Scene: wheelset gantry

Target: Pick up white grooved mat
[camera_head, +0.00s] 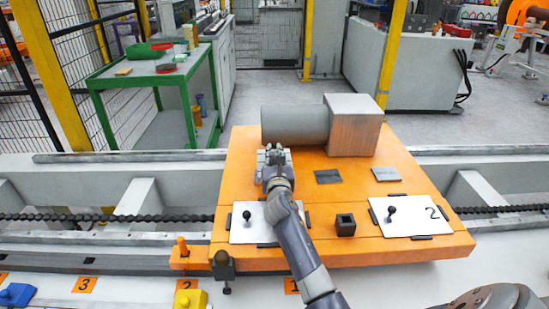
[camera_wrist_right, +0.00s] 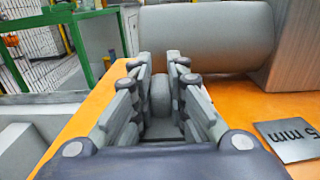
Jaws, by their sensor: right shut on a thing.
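My right gripper (camera_head: 271,155) is over the left part of the orange table (camera_head: 228,190), just in front of a grey cylinder (camera_head: 290,125). In the wrist view my right gripper (camera_wrist_right: 161,62) has its fingers close together around a light grey piece (camera_wrist_right: 160,95) with a rounded top. Fingers hide most of this piece; I cannot tell whether it is the white grooved mat or whether it touches the table. No grooves show clearly on anything. My left gripper is not in view.
A large block (camera_head: 353,130) adjoins the cylinder.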

